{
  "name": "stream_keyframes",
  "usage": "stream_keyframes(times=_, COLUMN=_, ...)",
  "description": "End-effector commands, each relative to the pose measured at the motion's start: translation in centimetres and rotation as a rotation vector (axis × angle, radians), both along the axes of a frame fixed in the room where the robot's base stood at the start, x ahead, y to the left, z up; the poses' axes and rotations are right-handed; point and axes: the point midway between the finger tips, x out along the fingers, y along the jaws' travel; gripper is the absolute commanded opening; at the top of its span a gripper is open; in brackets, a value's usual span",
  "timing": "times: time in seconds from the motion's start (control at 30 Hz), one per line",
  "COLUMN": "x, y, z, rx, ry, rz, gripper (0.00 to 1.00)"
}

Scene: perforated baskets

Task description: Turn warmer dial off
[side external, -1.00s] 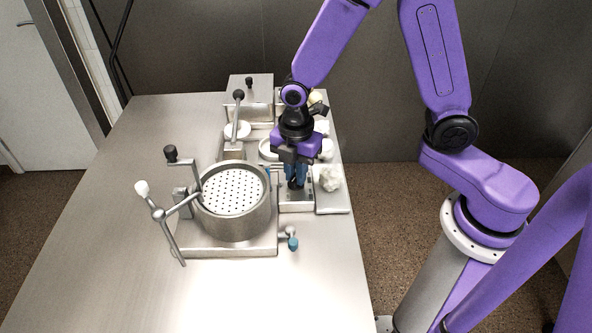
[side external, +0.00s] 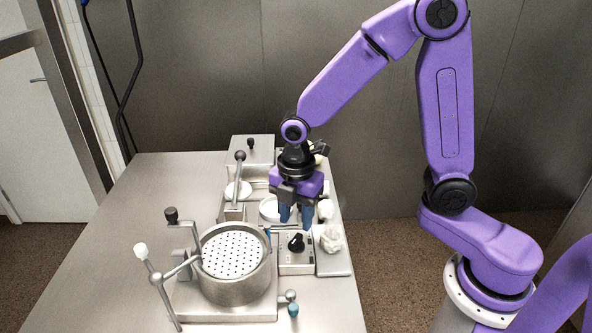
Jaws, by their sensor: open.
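The warmer dial (side external: 296,242) is a black knob on top of a small light-grey box, the warmer (side external: 296,266), right of the perforated basket. A pale mark shows on the knob, but its setting is too small to read. My gripper (side external: 296,224), with two blue fingers, is open and empty. It points down just above and behind the dial, with the fingers apart and clear of the knob.
The round pot with a perforated basket (side external: 233,283) stands left of the warmer, with a crank handle (side external: 157,277) and upright levers. A blue-tipped valve (side external: 293,310) sticks out in front. White lumps lie on a tray (side external: 335,264) to the right. The table's left side is clear.

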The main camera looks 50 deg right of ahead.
Motion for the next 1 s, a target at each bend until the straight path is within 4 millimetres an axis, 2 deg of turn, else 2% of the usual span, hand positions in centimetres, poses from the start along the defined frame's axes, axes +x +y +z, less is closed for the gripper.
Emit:
stream_keyframes(times=0.1, x=0.1, y=0.1, z=2.7, rx=0.004, ry=-0.007, rz=0.001, gripper=0.43)
stream_keyframes(times=0.3, x=0.0, y=0.1, z=6.9, rx=0.004, ry=-0.007, rz=0.003, gripper=0.43)
stream_keyframes(times=0.5, x=0.1, y=0.1, z=10.2, rx=0.004, ry=-0.005, rz=0.002, gripper=0.43)
stream_keyframes(times=0.7, x=0.0, y=0.1, z=11.7, rx=0.002, ry=-0.002, rz=0.003, gripper=0.43)
stream_keyframes(times=1.0, x=0.0, y=0.1, z=12.0, rx=0.0, ry=-0.001, rz=0.003, gripper=0.43)
